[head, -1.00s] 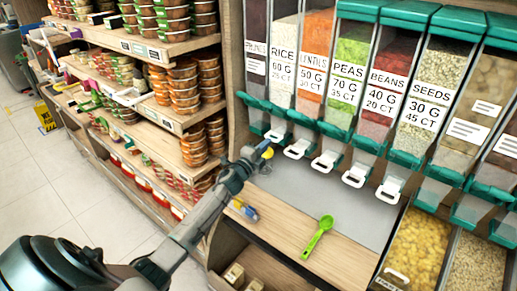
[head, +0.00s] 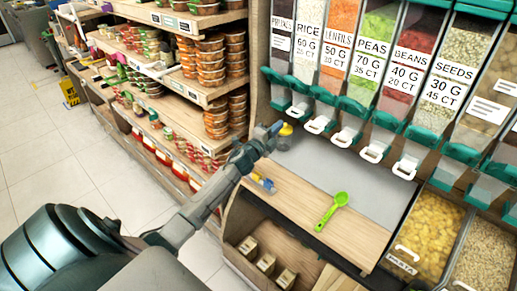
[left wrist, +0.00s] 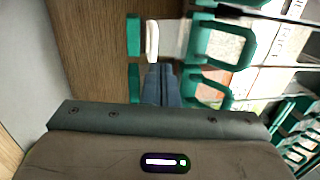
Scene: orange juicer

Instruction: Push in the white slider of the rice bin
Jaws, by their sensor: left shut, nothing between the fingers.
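The rice bin (head: 305,55) is a clear dispenser of white grain with a teal lower frame, second from the left in the labelled row in the head view. Its white slider (head: 296,111) sticks out at the bottom front. My left gripper (head: 277,130) is shut and empty, below and left of that slider in the head view. In the left wrist view the shut fingers (left wrist: 160,75) point at a white slider handle (left wrist: 152,40) between teal frames, close to the tips. Whether they touch cannot be told. My right gripper is not in view.
More bins with white sliders, such as the lentils slider (head: 318,124), stand to the right. A green scoop (head: 333,208) and a blue-yellow item (head: 262,183) lie on the counter (head: 290,205). Shelves of stacked tubs (head: 212,65) stand left.

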